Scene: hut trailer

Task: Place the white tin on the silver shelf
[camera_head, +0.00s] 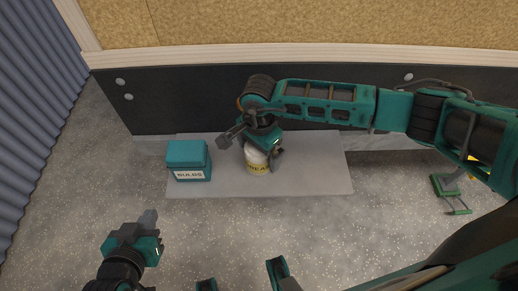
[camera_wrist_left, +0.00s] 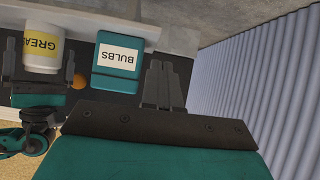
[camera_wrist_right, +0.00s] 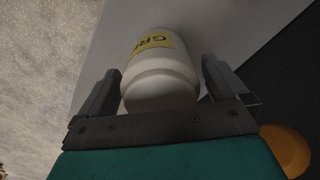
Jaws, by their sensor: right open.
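The white tin (camera_head: 257,168) has a yellow label and stands upright on the silver shelf (camera_head: 315,165), near its middle. The tin also shows in the left wrist view (camera_wrist_left: 43,45) and between the fingers in the right wrist view (camera_wrist_right: 160,75). My right gripper (camera_head: 249,149) is open around the tin, one finger on each side. In the right wrist view, gaps show between the tin and both fingers. The gripper hides part of the tin in the head view. My left gripper (camera_head: 149,217) is shut and empty, left of and in front of the shelf.
A teal box labelled BULBS (camera_head: 188,161) stands on the shelf's left part, left of the tin. The shelf's right part is clear. A dark wall panel (camera_head: 180,105) rises behind the shelf. A corrugated wall (camera_head: 38,90) is at far left. A green-framed object (camera_head: 452,192) is at right.

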